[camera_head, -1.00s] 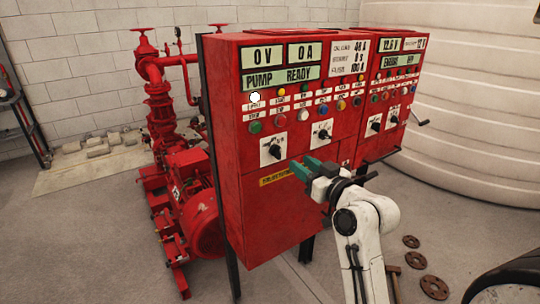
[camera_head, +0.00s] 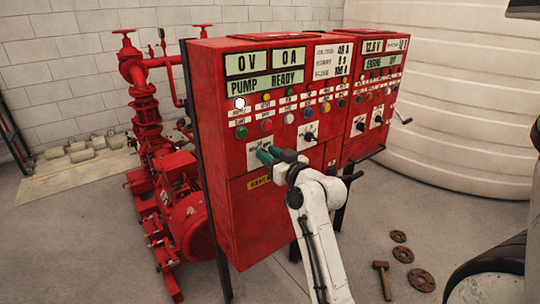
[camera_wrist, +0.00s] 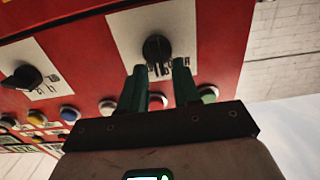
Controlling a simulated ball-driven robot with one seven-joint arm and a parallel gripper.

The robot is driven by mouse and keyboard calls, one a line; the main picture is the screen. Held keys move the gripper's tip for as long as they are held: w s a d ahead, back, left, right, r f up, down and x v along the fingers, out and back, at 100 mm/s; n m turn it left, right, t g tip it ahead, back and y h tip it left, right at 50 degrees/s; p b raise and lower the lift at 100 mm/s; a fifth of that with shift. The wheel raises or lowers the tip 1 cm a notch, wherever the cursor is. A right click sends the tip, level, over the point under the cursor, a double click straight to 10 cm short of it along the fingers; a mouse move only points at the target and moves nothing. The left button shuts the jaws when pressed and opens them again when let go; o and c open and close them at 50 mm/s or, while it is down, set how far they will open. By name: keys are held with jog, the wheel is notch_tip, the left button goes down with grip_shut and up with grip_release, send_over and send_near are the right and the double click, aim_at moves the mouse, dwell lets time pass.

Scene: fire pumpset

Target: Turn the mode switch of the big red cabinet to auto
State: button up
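The big red cabinet (camera_head: 230,210) stands in the middle of the head view. Its left mode switch is mostly hidden there behind my gripper (camera_head: 267,155). In the wrist view, a black switch knob (camera_wrist: 157,48) sits on a white plate (camera_wrist: 125,35), just ahead of my two green fingertips (camera_wrist: 159,68). The fingers are apart, with the knob roughly between their lines; I cannot tell whether they touch it. A second black knob (camera_wrist: 22,77) on its own plate lies to the left in the wrist view; on the cabinet in the head view, a right-hand knob (camera_head: 309,137) is visible.
A smaller red cabinet (camera_head: 375,110) with switches adjoins on the right. Coloured buttons (camera_head: 308,112) sit above the switches. Red pump piping (camera_head: 148,110) stands left. Metal discs (camera_head: 421,280) and a hammer (camera_head: 382,275) lie on the floor. A large white tank (camera_head: 460,110) is behind.

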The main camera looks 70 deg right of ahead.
grip_shut()
dwell(0.4)
jog(key=m, duration=0.1)
jog(key=m+p, duration=0.1)
jog(key=m, duration=0.1)
jog(key=m+p, duration=0.1)
jog(key=shift+s+d+m, duration=0.2)
jog(key=shift+d+m, duration=0.1)
jog(key=shift+s+d+f+m+p, duration=0.15)
jog(key=shift+m+p, duration=0.4)
jog(key=shift+m, duration=0.5)
jog(key=shift+d+f+m+p, duration=0.1)
jog(key=shift+m+p, duration=0.45)
jog(key=shift+m, duration=0.5)
jog(key=shift+o, duration=0.7)
grip_release()
